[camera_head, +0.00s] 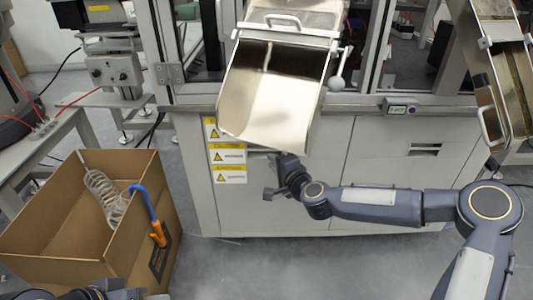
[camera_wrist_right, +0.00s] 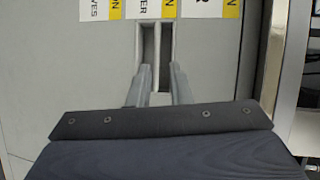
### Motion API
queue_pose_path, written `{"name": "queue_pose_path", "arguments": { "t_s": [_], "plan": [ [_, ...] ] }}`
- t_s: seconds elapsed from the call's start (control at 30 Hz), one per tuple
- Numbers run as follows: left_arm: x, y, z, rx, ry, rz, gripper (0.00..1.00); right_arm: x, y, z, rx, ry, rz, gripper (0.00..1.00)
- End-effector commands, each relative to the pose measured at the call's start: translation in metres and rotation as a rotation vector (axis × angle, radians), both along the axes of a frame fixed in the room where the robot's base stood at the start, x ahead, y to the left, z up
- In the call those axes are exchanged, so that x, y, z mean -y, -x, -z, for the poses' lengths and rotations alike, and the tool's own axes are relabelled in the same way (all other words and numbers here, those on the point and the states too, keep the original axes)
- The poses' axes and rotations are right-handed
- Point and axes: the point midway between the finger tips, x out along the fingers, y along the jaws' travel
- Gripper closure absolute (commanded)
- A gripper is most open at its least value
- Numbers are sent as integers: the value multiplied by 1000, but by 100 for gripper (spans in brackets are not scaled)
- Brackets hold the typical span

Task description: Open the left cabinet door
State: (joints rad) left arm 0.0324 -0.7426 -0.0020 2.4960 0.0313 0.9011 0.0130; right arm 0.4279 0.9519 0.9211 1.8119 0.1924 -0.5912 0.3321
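The left cabinet door (camera_head: 290,210) is a grey panel below the machine, and it looks shut. Yellow-and-white warning labels (camera_head: 229,157) are at its upper left. Its recessed handle (camera_wrist_right: 157,42) shows in the right wrist view as a slot with a thin strip down the middle. My right gripper (camera_head: 272,178) is at the upper part of this door. In the right wrist view its two fingers (camera_wrist_right: 161,72) are apart, pointing at the handle, one to each side of the strip. I cannot tell whether they touch it. Only dark parts of my left arm show at the bottom left.
A metal chute (camera_head: 268,105) overhangs the door just above my right gripper. A cardboard box (camera_head: 60,215) with a coiled hose and a blue-orange tool stands on the floor at left. The right cabinet door has its own handle (camera_head: 425,150). The floor before the cabinet is clear.

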Motion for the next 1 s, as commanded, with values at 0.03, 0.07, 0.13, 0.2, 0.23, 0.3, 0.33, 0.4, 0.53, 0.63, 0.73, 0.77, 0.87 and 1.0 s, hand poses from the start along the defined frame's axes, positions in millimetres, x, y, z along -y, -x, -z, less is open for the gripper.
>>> {"name": "queue_pose_path", "arguments": {
  "t_s": [0.03,0.07,0.13,0.2,0.23,0.3,0.33,0.4,0.53,0.63,0.73,0.77,0.87,1.0],
  "plan": [
    [0,0,0,0,0,0,64,2,-7,6,-15,-45,34,82],
    [0,0,0,0,0,0,64,4,-10,7,-20,-64,52,82],
    [0,0,1,0,0,0,64,6,-16,11,-28,-96,80,82],
    [0,0,2,0,0,0,64,6,-22,13,-31,-108,94,82],
    [0,0,3,0,0,0,64,5,-24,14,-31,-110,96,82],
    [0,0,6,0,0,0,64,0,-32,16,-30,-111,96,82],
    [0,0,8,0,0,0,64,-1,-37,17,-30,-111,96,82],
    [0,0,11,0,0,0,64,-6,-47,20,-31,-110,95,82],
    [0,0,17,0,0,0,64,-14,-66,23,-31,-110,94,82],
    [0,0,19,0,0,0,64,-19,-77,25,-29,-107,95,82],
    [0,0,20,-1,0,0,64,-22,-84,26,-31,-108,93,82],
    [0,0,20,0,0,0,64,-22,-85,26,-32,-107,93,82],
    [0,0,20,0,0,0,64,-23,-87,25,-30,-107,93,82],
    [0,0,20,0,0,0,64,-23,-87,25,-30,-106,92,82]
  ]
}}
